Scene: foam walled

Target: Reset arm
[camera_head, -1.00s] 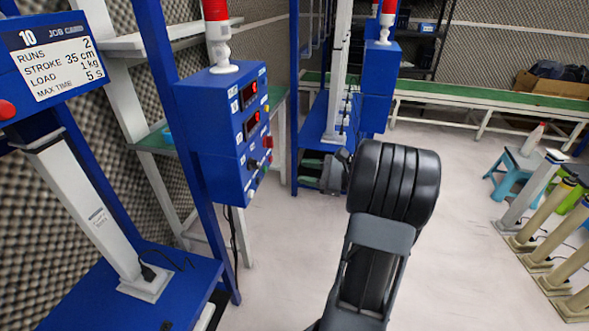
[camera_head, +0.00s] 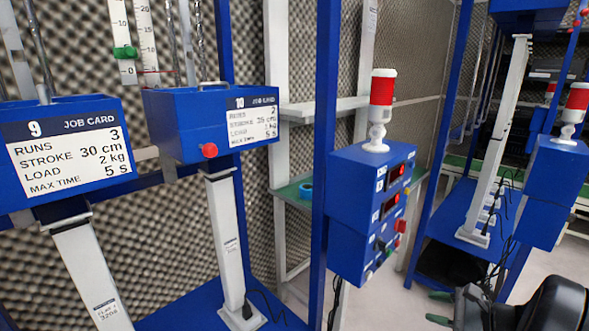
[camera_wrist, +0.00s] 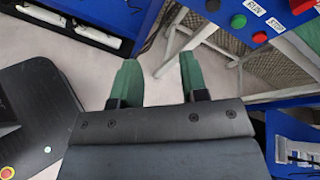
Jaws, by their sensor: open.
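My gripper (camera_wrist: 157,78) shows in the wrist view with its two green fingers apart and nothing between them. In the head view its green fingertips (camera_head: 438,308) show at the lower right, below the blue control box and above the floor. My dark arm comes in from the bottom right corner. The gripper touches nothing that I can make out.
Job card boxes 9 (camera_head: 66,158) and 10 (camera_head: 212,124) stand at the left above white actuators. A blue control box (camera_head: 370,213) with a red-and-white beacon (camera_head: 380,108) is at centre. Foam walls stand behind. Pale floor (camera_head: 392,305) is clear around the gripper.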

